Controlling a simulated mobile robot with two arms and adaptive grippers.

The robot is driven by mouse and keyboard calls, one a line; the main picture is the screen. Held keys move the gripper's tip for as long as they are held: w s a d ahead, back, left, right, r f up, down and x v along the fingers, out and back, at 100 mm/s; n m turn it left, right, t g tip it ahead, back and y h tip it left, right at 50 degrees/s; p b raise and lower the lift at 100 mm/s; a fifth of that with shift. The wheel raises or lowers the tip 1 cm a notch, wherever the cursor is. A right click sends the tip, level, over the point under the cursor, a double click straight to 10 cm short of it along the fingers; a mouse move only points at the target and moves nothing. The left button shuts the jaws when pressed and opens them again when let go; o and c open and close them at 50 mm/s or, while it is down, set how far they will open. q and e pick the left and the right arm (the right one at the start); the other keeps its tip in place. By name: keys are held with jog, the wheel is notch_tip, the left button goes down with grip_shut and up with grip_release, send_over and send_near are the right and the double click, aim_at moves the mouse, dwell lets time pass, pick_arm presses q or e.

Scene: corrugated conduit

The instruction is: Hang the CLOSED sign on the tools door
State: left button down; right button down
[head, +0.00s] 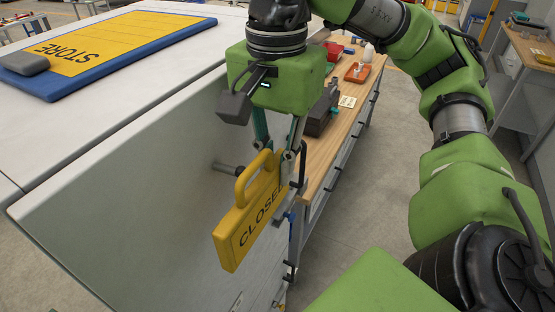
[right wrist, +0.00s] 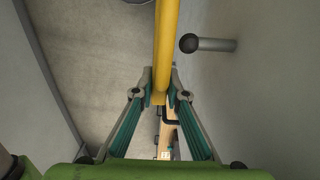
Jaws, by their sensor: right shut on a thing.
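The yellow CLOSED sign (head: 247,222) hangs in the air in my right gripper (head: 288,178), tilted, with its loop handle (head: 240,190) on top. The fingers are shut on the sign's right end. In the right wrist view the sign (right wrist: 166,45) shows edge-on between the fingertips (right wrist: 160,90). The grey door panel (head: 130,180) carries a dark peg (head: 226,168). The peg's tip shows just left of the handle. My left gripper is out of view.
A yellow STORE board (head: 125,35) with a blue edge lies on the white top (head: 150,85) at the upper left. A wooden bench (head: 325,150) with several items stands behind my gripper. Grey floor (head: 365,200) is clear right of the bench.

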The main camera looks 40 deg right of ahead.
jog(key=shift+w+a, duration=0.1)
jog(key=shift+w, duration=0.1)
jog(key=shift+w+a, duration=0.2)
jog(key=shift+w, duration=0.35)
jog(key=shift+w+a+r+p, duration=0.15)
jog(key=shift+w+r+p, duration=0.25)
jog(key=shift+w+r, duration=0.05)
dwell(1.8)
jog(key=shift+s+f, duration=0.4)
jog(key=shift+s, duration=0.15)
dwell(0.4)
jog(key=shift+s+d, duration=0.2)
jog(key=s, duration=0.1)
jog(key=s+d, duration=0.1)
jog(key=s, duration=0.1)
jog(key=s+d, duration=0.1)
jog(key=shift+s+f, duration=0.1)
jog(key=shift+s, duration=0.3)
dwell(0.6)
